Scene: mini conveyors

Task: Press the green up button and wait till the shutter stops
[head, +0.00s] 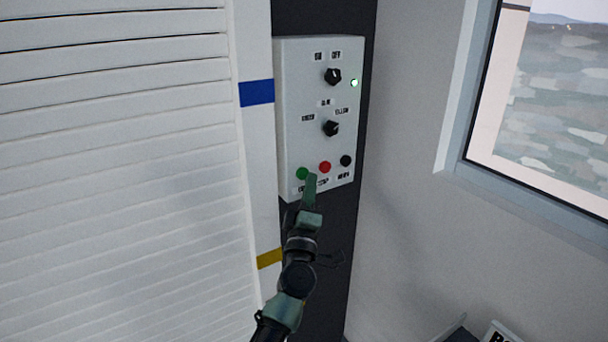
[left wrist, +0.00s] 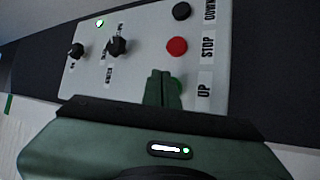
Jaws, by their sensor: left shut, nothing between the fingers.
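A light grey control panel (head: 292,100) hangs on a dark post. Along its bottom sit the green up button (head: 302,173), a red stop button (head: 325,167) and a black down button (head: 345,161). My left gripper (head: 311,178) is shut and empty, its fingertips at the green button's lower right edge. My right gripper is out of view.
Two black knobs, an upper one (head: 332,76) and a lower one (head: 330,128), sit above the buttons. A small light (head: 354,83) on the panel glows green. A pale wall (head: 405,200) and a window (head: 550,110) lie to the right.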

